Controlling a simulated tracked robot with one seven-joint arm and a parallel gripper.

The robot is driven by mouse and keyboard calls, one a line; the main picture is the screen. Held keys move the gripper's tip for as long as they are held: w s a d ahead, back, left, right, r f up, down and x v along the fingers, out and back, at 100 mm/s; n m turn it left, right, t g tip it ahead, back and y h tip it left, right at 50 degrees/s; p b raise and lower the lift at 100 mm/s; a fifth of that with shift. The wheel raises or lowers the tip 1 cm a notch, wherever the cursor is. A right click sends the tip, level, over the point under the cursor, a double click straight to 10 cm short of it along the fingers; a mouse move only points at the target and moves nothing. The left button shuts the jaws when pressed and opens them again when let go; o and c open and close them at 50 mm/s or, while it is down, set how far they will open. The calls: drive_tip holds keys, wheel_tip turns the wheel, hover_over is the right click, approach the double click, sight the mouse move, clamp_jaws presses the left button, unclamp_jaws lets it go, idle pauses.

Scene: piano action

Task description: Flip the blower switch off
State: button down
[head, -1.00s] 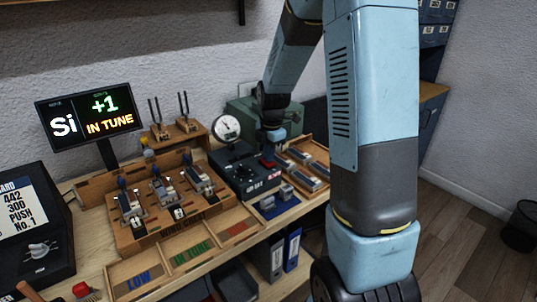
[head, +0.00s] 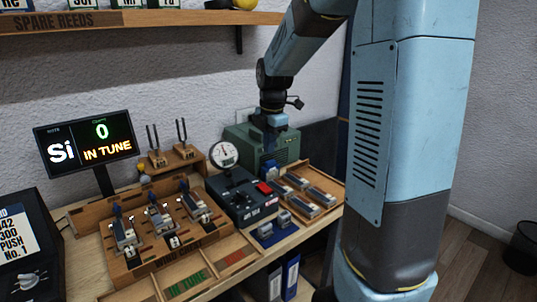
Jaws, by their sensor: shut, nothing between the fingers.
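A dark control box (head: 240,203) stands on the bench right of the reed rack, with a round dial gauge (head: 224,154) above it. A red switch (head: 264,188) sits at the right of its top; its exact tilt is too small to read. A green machine with a slatted front (head: 283,155) stands behind the box. My gripper (head: 270,150) points down in front of the green machine, above and apart from the red switch. It is shut and empty; its tips are small and hard to make out.
A display (head: 85,143) reads Si, 0, IN TUNE. A wooden rack of reed pieces (head: 158,225) lies to the left, two tuning forks (head: 168,155) behind it. A wooden tray of metal pieces (head: 322,190) is to the right. A shelf (head: 130,20) hangs above.

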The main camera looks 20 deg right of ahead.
drive_tip(key=shift+r, duration=0.2)
drive_tip(key=s+a+r+m+t, duration=0.1)
drive_tip(key=s+r+m, duration=0.3)
drive_tip(key=s+m, duration=0.6)
drive_tip(key=s+a+r+m+t, duration=0.1)
drive_tip(key=s+r+m+t, duration=0.2)
drive_tip(key=s+m, duration=0.8)
drive_tip(key=shift+s+r+m+t, duration=0.3)
drive_tip(key=shift+s+r, duration=0.2)
drive_tip(key=shift+s, duration=1.75)
drive_tip(key=shift+s, duration=0.1)
